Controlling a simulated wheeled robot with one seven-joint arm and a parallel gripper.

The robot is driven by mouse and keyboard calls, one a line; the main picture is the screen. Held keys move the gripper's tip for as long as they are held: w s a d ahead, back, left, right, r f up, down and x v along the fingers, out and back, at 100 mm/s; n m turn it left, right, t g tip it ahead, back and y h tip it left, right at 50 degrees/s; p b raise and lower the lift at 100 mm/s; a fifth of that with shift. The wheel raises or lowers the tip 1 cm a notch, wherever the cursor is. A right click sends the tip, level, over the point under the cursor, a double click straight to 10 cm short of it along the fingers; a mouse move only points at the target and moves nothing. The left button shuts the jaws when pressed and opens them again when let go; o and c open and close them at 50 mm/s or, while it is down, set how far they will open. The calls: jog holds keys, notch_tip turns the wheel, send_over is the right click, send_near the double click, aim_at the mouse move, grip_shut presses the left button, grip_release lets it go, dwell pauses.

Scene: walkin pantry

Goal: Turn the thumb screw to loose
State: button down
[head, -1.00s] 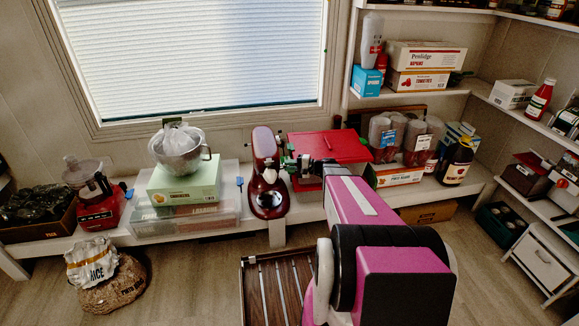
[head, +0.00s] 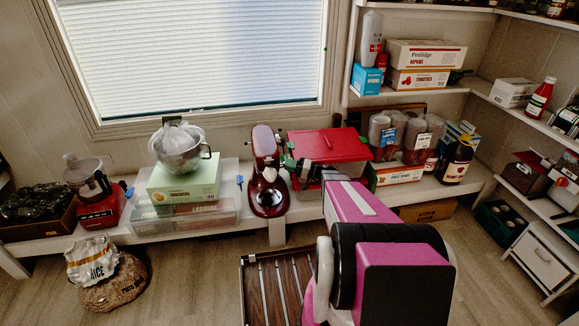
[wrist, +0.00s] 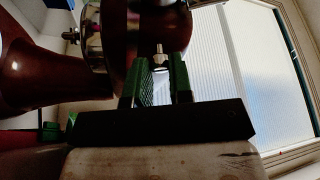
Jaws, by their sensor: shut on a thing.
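The dark red stand mixer (head: 266,160) stands on the white bench below the window. In the wrist view its glossy body (wrist: 150,28) fills the top middle. The small silver thumb screw (wrist: 159,56) sticks out of the mixer's side, toward me. My gripper (wrist: 161,76), with green finger pads, is shut on the thumb screw, one finger on each side. The screw's outer end is partly hidden between the fingers. In the head view my gripper (head: 297,168) is at the mixer's right side, and the screw is too small to make out.
A clear bin with a red lid (head: 329,146) stands close behind my gripper. Jars and a dark bottle (head: 455,160) stand to the right. A slatted wooden piece (head: 272,290) is in front.

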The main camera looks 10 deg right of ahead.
dwell(0.5)
jog(key=c, duration=1)
grip_release()
jog(key=v, duration=1.1)
jog(key=shift+a+f, duration=0.1)
jog(key=shift+f, duration=0.05)
